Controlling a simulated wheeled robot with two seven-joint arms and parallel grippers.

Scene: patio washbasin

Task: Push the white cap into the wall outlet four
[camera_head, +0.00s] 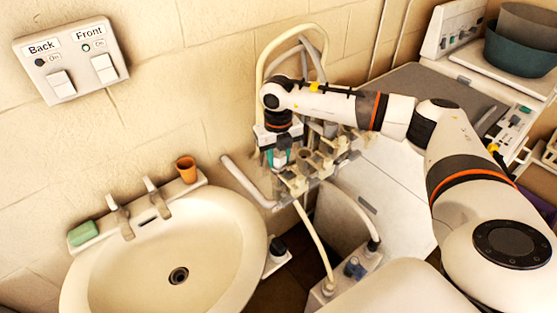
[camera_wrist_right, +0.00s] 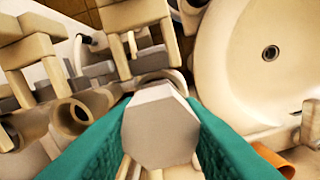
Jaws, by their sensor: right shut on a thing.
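My right gripper (camera_head: 279,156) is by the wall over the pipework, pointing down. In the right wrist view its teal fingers (camera_wrist_right: 160,120) are shut on the white cap (camera_wrist_right: 158,130), a pale faceted piece. The tan outlet manifold (camera_head: 298,186) has several stubs and stands directly beside and below the gripper. In the right wrist view, open round outlets (camera_wrist_right: 72,116) lie left of the cap. Another round rim (camera_wrist_right: 172,78) shows just beyond the cap, partly hidden by it. I cannot tell which outlet is number four, nor whether the cap touches one. My left gripper is out of view.
The washbasin (camera_head: 215,225) is left of the pipework, with an orange cup (camera_head: 187,169) and green soap (camera_head: 82,233) on its rim. A Back/Front switch panel (camera_head: 71,60) is on the wall. Hoses (camera_head: 316,245) run down beside the white machine at right.

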